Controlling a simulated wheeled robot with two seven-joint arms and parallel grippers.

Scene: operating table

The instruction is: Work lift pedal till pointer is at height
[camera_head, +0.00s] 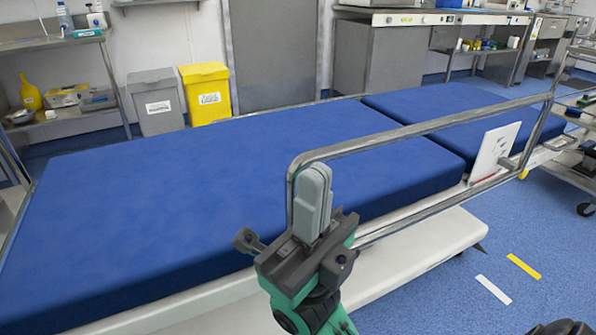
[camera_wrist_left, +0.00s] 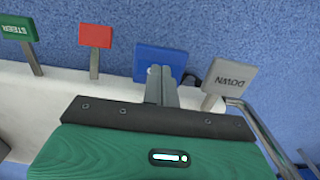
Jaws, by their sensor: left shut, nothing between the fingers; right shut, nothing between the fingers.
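In the left wrist view a row of pedals stands along the white base: green STEER (camera_wrist_left: 19,29), red (camera_wrist_left: 95,36), blue (camera_wrist_left: 158,60) and grey DOWN (camera_wrist_left: 230,76). No word is readable on the blue one. My left gripper (camera_wrist_left: 161,76) is shut and empty, its tips over the blue pedal's lower part; I cannot tell whether they touch. A white plate (camera_head: 496,150) with small dark marks is on the table's side rail; its pointer is too small to read. My right gripper (camera_head: 314,185) is shut and empty in front of the rail's near end.
The blue operating table (camera_head: 200,190) fills the middle, with its metal rail (camera_head: 420,127) along the near side. A yellow bin (camera_head: 207,95) and a grey bin (camera_head: 156,103) stand behind. Floor at the right has white and yellow strips (camera_head: 523,267).

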